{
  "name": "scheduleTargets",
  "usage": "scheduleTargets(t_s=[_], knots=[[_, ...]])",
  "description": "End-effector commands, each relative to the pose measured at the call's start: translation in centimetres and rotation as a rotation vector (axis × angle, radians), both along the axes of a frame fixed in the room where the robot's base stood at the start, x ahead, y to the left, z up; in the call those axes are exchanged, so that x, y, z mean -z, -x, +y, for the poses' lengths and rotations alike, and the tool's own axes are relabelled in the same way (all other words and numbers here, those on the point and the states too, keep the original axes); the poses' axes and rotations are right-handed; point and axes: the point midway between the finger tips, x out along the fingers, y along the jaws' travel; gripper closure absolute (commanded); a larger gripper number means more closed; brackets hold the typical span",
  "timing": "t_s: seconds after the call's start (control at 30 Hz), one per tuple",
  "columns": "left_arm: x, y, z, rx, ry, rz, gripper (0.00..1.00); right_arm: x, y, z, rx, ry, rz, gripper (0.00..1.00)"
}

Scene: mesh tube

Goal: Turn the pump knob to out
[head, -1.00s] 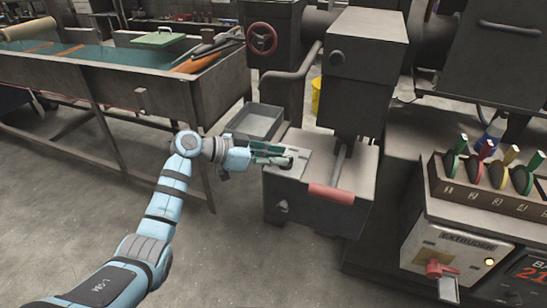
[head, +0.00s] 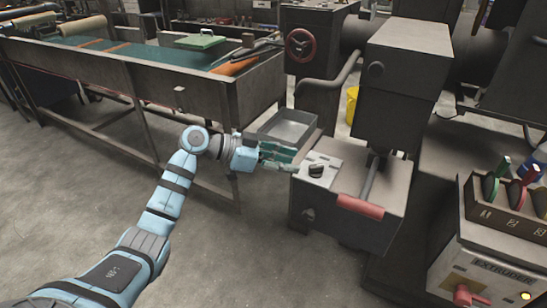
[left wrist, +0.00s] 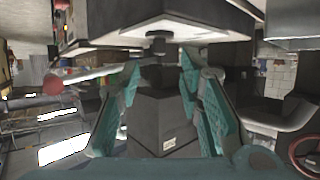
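The dark pump knob (head: 317,170) stands on a light plate on top of a grey machine box (head: 350,190). Small marks on the plate are too small to read, so I cannot tell its setting. My left gripper (head: 288,161), with teal finger pads, is just left of the knob, apart from it. In the left wrist view the knob (left wrist: 157,44) shows beyond the fingertips (left wrist: 161,70), which are spread apart with nothing between them. My right gripper is not in view.
A red-handled lever (head: 360,206) lies along the box's front. An open grey metal tray (head: 287,129) sits behind my left gripper. A tall machine housing (head: 403,80) rises behind the box. A long bench (head: 150,85) stands left. The floor in front is clear.

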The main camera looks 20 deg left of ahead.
Motion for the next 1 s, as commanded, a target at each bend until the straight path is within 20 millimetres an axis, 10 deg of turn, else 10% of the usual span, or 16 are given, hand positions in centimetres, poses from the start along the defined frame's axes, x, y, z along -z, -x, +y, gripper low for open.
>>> scheduleTargets(t_s=[0.23, 0.77, 0.87, 1.0], knots=[[-2.0, 2.9, 4.0, 0.001, -0.002, 0.003, 0.67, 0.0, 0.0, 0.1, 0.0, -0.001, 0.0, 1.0], [-2.3, 3.2, 4.4, 0.0, 0.004, 0.005, 0.67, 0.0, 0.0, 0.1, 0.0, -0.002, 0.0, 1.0], [-2.6, 1.9, 5.3, -0.097, 0.049, 0.03, 0.67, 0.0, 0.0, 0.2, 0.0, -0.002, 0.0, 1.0], [0.7, -3.6, 12.5, -0.493, 0.074, 0.084, 0.67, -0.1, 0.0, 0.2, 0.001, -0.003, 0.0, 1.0]])
